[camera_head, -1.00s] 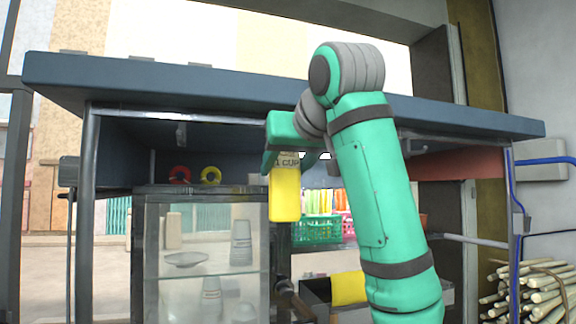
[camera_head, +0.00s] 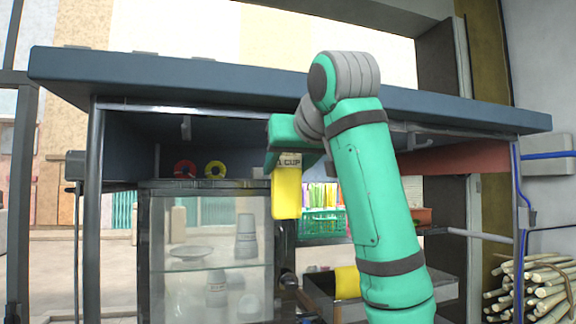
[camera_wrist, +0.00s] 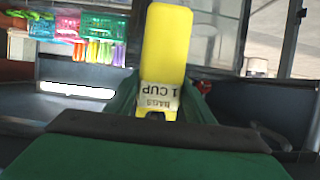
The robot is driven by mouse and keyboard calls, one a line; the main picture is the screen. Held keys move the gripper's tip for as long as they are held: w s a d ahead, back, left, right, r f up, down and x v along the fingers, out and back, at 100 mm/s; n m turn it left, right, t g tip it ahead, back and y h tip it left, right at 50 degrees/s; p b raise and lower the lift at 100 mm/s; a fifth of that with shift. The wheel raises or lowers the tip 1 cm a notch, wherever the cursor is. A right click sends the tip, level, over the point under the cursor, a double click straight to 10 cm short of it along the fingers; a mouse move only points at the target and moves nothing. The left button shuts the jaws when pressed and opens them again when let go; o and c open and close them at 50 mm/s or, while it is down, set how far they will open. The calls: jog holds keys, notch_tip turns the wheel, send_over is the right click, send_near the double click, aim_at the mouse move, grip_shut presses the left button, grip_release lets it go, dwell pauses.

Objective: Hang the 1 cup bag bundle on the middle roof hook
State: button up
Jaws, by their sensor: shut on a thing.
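The yellow 1 cup bag bundle (camera_head: 286,192) with a white "1 CUP" label hangs from my gripper (camera_head: 290,150), under the front part of the roof. My gripper is shut on its labelled end. In the wrist view, the bundle (camera_wrist: 167,50) stands out from between the green fingers (camera_wrist: 160,95), with the label upside down. A roof hook (camera_head: 186,128) shows under the roof to the left of my gripper. Another hook (camera_head: 411,138) shows to the right of my arm. The middle hook cannot be made out; my gripper and arm cover that part.
The blue-grey roof (camera_head: 230,84) runs just above my gripper. A glass cabinet (camera_head: 205,240) with cups and a dish stands below left. A green basket (camera_head: 322,223) is behind. Sugarcane stalks (camera_head: 530,285) lie at the right.

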jog(key=o, duration=1.1)
jog(key=shift+c, duration=0.2)
jog(key=v, duration=1.1)
